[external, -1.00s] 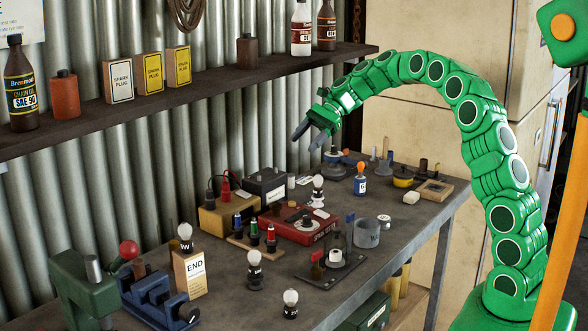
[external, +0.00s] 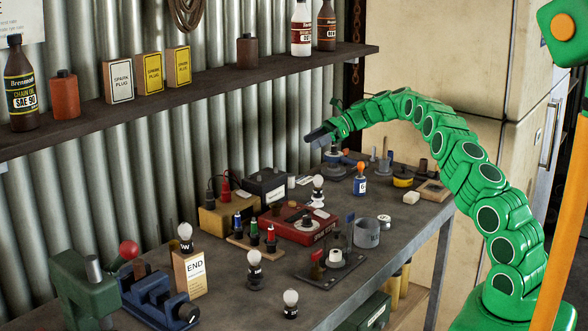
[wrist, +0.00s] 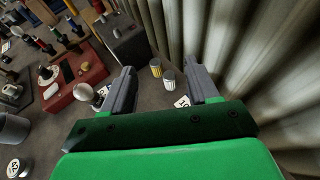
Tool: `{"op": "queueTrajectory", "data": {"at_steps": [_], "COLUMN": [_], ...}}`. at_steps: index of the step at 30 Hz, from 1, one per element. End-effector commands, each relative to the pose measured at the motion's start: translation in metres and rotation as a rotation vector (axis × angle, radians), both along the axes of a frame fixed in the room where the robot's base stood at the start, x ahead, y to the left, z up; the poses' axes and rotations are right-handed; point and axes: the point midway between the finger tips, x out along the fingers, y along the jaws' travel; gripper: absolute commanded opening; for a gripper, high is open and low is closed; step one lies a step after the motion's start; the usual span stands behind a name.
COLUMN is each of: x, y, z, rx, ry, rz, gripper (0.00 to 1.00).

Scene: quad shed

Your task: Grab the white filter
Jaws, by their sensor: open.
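A small white cylinder with a metal-looking rim, which looks like the white filter (wrist: 168,81), stands on the bench close to the corrugated wall. My gripper (wrist: 162,84) is open and empty. Its two grey fingers lie on either side of the white cylinder in the wrist view, but I am above it and apart from it. In the external view my gripper (external: 312,139) hangs over the back of the bench.
A dark box (external: 266,184) and a red case (external: 290,229) stand left of the cylinders. A white bulb on a dark base (external: 318,186) is close by.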

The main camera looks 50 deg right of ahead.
Motion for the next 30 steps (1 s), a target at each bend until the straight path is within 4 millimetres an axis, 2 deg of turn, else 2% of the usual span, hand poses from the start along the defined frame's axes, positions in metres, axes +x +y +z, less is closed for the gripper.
{"op": "queueTrajectory", "data": {"at_steps": [5,8,20,24,30], "x": [0.002,0.001,0.001,0.01,0.015], "y": [-0.007,-0.007,-0.007,0.007,0.013], "z": [-0.008,-0.019,-0.087,-0.091,-0.094], "rx": [0.01,0.01,0.01,0.01,0.01], "ry": [0.007,0.008,0.01,0.008,0.008], "rz": [-0.014,-0.014,-0.015,-0.014,-0.014], "gripper": [0.59,0.59,0.59,0.59,0.59]}}
